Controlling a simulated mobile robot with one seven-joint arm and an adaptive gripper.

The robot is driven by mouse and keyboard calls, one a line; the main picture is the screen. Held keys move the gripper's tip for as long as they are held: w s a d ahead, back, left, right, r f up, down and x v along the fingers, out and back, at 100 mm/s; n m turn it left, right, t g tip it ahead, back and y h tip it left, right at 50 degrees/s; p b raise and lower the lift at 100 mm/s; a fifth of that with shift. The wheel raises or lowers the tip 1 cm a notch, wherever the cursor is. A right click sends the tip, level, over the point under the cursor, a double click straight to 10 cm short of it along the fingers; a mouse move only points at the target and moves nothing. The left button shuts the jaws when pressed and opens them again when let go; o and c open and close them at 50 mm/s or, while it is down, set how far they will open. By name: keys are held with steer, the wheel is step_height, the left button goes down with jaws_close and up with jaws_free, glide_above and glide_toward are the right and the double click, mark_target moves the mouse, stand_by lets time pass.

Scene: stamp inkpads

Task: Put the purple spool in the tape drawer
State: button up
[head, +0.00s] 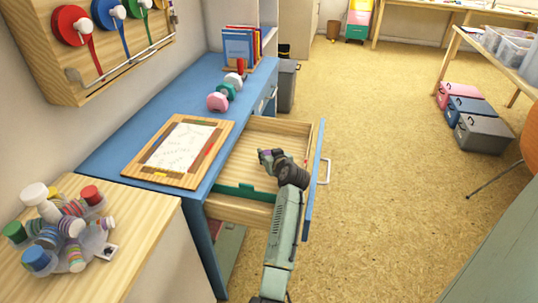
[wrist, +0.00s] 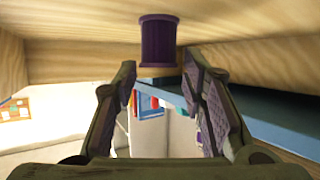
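The purple spool (wrist: 159,42) shows in the wrist view at the top middle, against the pale wood inside the drawer. It looks to stand on the drawer floor, with the picture upside down. My gripper (wrist: 159,62) is open, its two fingers apart with the spool at or just beyond their tips. I see no finger closed on it. In the head view my gripper (head: 268,158) reaches down into the open wooden drawer (head: 285,128). I cannot make out the spool there; the gripper may hide it.
The drawer has a blue front (head: 315,170) and a green divider (head: 238,191). The blue desk (head: 130,135) carries a framed board (head: 180,150), tape rolls (head: 218,102) and books (head: 240,47).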

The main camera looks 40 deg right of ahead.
steer(key=shift+o, duration=1.1)
steer(key=shift+r+p, duration=0.65)
steer(key=shift+p, duration=0.05)
steer(key=b+v, duration=0.2)
steer(key=v, duration=0.5)
steer(key=shift+f, duration=0.1)
steer(key=shift+s, duration=0.3)
steer(key=shift+w+a+r, duration=0.1)
steer(key=shift+r, duration=0.1)
